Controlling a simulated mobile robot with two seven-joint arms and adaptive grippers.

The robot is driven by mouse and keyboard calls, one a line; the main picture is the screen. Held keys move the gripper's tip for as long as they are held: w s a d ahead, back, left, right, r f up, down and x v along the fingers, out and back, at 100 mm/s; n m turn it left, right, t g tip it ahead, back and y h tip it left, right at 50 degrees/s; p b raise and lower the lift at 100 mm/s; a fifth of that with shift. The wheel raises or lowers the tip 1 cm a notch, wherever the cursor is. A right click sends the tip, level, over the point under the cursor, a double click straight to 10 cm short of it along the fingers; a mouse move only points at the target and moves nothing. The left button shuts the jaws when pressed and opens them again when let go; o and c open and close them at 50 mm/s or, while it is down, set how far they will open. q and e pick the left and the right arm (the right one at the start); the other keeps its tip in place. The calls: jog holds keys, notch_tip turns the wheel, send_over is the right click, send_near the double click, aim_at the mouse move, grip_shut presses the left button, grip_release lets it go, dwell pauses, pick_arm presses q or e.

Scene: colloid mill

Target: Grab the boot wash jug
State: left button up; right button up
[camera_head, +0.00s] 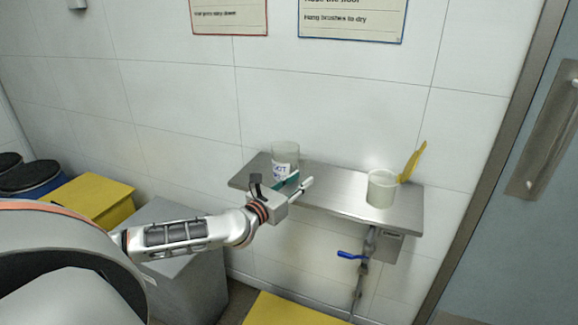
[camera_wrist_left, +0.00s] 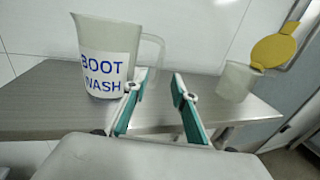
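The boot wash jug (camera_wrist_left: 103,55) is a translucent jug with a white label reading BOOT WASH and a clear handle on its right side. It stands upright on a steel shelf (camera_wrist_left: 45,100). In the head view the jug (camera_head: 285,158) is at the shelf's left end, partly behind my gripper. My left gripper (camera_head: 297,182) is in front of the jug, just over the shelf's front edge. In the left wrist view its green-padded fingers (camera_wrist_left: 160,80) are apart with nothing between them, to the right of the jug's body near the handle. My right gripper is not in view.
A second translucent container (camera_head: 381,189) with a yellow brush-like item (camera_head: 413,160) stands at the shelf's right. A blue-handled valve (camera_head: 352,255) hangs below. Yellow (camera_head: 92,200) and grey boxes stand at left. The middle of the shelf is clear.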

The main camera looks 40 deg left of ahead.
aim_at(305, 173)
pick_arm(q)
jog(key=shift+w+a+r, duration=0.1)
jog(key=shift+w, duration=1.05)
jog(key=shift+w+a+r, duration=0.1)
jog(key=shift+w, duration=1)
grip_shut()
jog(key=shift+r, duration=0.25)
